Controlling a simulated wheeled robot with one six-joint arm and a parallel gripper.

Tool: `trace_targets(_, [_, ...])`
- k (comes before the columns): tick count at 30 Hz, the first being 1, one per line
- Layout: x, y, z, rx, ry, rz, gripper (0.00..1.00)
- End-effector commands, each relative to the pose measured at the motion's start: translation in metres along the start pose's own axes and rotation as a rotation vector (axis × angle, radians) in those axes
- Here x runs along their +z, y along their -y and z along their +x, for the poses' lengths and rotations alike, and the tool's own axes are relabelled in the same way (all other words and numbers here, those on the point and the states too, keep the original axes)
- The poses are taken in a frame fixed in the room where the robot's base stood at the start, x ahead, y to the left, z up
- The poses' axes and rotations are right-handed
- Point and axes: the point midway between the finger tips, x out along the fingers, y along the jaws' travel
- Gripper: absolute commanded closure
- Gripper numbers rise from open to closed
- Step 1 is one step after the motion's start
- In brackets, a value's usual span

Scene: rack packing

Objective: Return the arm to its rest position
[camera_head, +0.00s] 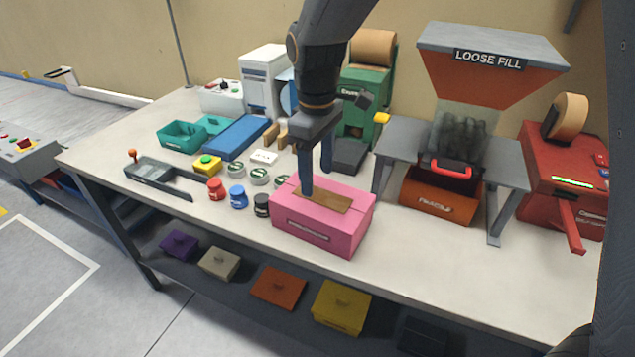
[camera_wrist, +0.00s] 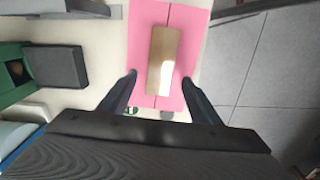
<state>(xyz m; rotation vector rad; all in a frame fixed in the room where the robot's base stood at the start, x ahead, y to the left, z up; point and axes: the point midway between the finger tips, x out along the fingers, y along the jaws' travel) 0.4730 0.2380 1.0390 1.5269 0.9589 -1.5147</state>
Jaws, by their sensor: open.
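My gripper (camera_head: 316,180) hangs from the arm over the pink box (camera_head: 322,226) near the front edge of the table. Its two fingers are apart and hold nothing. In the wrist view my gripper (camera_wrist: 160,80) is spread over the pink box (camera_wrist: 145,30), with one finger to each side of a brown strip. The brown strip (camera_head: 330,202) lies flat on the closed top of the pink box and also shows in the wrist view (camera_wrist: 162,60). Whether the fingertips touch the box is unclear.
Right of the box stands the loose fill hopper (camera_head: 490,60) on a grey stand, with an orange box (camera_head: 437,200) beneath. A green machine (camera_head: 365,105) stands behind the arm. Several small jars (camera_head: 237,196) lie left of the pink box. Teal trays (camera_head: 182,136) sit further left.

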Motion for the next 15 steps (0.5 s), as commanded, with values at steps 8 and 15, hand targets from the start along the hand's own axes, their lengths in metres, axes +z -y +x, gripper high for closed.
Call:
trace_targets(8, [-0.001,0.0,-0.038,0.001,-0.001,0.0,0.42])
trace_targets(15, [0.045,-0.016,-0.03,0.006,-0.012,0.18,0.42])
